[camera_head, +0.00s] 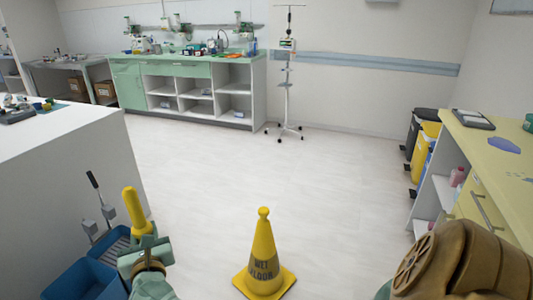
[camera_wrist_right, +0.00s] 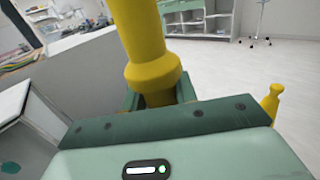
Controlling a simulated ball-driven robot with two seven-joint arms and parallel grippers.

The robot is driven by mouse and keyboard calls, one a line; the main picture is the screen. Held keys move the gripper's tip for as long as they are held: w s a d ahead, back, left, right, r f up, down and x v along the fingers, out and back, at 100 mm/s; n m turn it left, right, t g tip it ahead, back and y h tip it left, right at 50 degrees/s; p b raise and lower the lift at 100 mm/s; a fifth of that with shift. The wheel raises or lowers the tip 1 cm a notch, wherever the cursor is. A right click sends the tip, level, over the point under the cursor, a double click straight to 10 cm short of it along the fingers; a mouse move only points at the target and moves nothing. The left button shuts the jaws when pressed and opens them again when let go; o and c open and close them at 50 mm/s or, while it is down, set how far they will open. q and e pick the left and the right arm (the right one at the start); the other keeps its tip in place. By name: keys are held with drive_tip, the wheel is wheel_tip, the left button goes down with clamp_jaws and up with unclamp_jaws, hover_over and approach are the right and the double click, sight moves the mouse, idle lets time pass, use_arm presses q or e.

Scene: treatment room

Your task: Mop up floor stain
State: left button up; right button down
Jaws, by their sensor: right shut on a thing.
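My right gripper (camera_head: 143,252) is green and shows at the lower left of the head view. It is shut on a thick yellow handle (camera_head: 135,212), which stands up above the jaws and leans a little. In the right wrist view the same yellow handle (camera_wrist_right: 152,55) rises from between the jaws (camera_wrist_right: 158,98), with a wider collar low down. The handle's lower end is hidden, and I see no mop head. A blue mop bucket (camera_head: 72,284) with a wringer and dark lever stands left of the gripper. No stain shows on the visible floor. My left gripper is not in view.
A yellow wet-floor cone (camera_head: 264,252) stands right of the gripper; it also shows in the right wrist view (camera_wrist_right: 270,103). A white counter (camera_head: 70,160) is at left, a yellow-topped counter (camera_head: 490,130) at right. A wheeled stand (camera_head: 287,95) is at the back. The middle floor is clear.

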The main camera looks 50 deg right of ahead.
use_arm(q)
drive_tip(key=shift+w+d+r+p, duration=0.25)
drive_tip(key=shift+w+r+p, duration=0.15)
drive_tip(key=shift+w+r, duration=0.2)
use_arm(e)
drive_tip(key=shift+r, duration=0.95)
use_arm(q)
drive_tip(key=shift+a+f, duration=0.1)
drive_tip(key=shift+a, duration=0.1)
